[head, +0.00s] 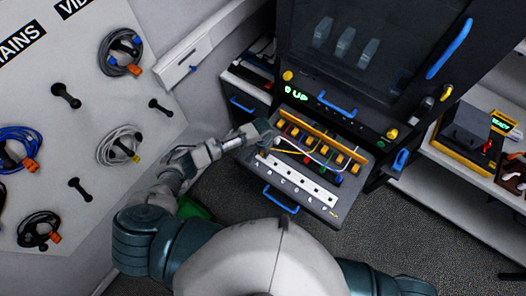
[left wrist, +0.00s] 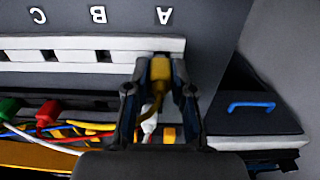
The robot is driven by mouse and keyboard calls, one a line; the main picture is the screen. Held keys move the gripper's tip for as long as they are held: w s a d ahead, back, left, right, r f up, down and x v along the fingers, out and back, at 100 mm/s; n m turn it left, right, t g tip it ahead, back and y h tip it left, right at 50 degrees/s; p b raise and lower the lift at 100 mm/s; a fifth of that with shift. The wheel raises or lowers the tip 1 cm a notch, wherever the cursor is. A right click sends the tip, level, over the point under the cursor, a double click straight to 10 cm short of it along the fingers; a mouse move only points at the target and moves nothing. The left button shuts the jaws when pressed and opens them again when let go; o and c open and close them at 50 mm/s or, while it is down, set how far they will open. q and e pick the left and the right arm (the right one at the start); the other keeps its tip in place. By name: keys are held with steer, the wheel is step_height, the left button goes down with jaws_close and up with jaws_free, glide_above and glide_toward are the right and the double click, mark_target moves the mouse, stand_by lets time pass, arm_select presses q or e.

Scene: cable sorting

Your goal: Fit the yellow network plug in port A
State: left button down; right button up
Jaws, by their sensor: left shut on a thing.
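My left gripper (head: 265,141) is over the left end of the pulled-out drawer. In the left wrist view it is shut on the yellow plug (left wrist: 160,70), with one finger on each side. The plug's front end points at the white port strip (left wrist: 75,43), in line with the letter A. It meets the strip's near edge there; I cannot tell whether it is inside port A, which it covers. In the head view the strip (head: 299,182) shows, but the gripper hides the plug. My right gripper is out of view.
Ports B and C sit beside A, empty. Red (left wrist: 48,112) and green plugs and several cables lie behind the strip. A drawer with a blue handle (left wrist: 252,105) is close by. A dark cabinet (head: 370,60) stands behind; coiled cables (head: 120,146) hang on the left panel.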

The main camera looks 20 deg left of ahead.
arm_select(q)
steer(key=shift+a+f, duration=0.1)
steer(key=shift+f, duration=0.3)
stand_by(0.4)
steer(key=shift+c, duration=2.1)
jaws_free()
steer(key=shift+r, duration=0.1)
steer(key=shift+r, duration=3.45)
